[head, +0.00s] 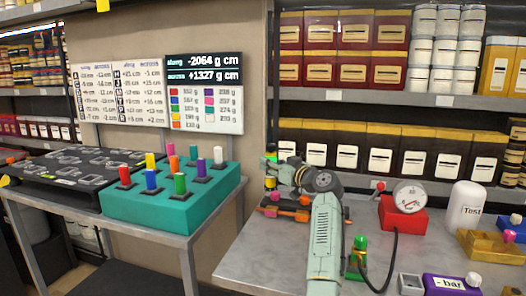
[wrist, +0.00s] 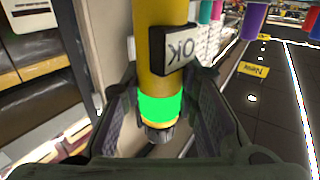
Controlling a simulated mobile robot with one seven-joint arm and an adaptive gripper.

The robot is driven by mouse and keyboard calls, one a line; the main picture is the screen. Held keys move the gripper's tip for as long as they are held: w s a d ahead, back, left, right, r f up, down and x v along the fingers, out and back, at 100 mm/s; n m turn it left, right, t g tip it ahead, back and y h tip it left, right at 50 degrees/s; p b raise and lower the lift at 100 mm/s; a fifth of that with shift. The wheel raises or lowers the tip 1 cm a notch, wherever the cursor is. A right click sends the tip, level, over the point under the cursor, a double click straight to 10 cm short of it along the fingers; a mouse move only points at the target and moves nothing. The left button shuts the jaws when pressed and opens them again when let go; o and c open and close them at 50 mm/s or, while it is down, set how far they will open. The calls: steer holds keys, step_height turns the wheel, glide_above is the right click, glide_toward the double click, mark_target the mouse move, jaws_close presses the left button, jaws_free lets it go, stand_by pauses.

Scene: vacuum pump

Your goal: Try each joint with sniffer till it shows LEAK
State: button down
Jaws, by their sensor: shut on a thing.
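The display reads OK, upside down in the wrist view. My gripper (wrist: 160,112) is shut on the sniffer near its green band. In the head view my gripper (head: 284,172) is over the left part of the right table, with the sniffer mostly hidden beside it. Orange and red fittings (head: 270,210) lie just below my gripper there. I cannot tell whether the sniffer touches any joint. A gauge (head: 410,196) stands on a red block with a dark hose.
Left is a teal block (head: 165,213) with coloured pegs. Shelves line the back.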

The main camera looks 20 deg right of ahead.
mark_target(274, 185)
steer(key=shift+f+b, duration=1.4)
steer(key=shift+f, duration=2.1)
steer(key=shift+f, duration=0.1)
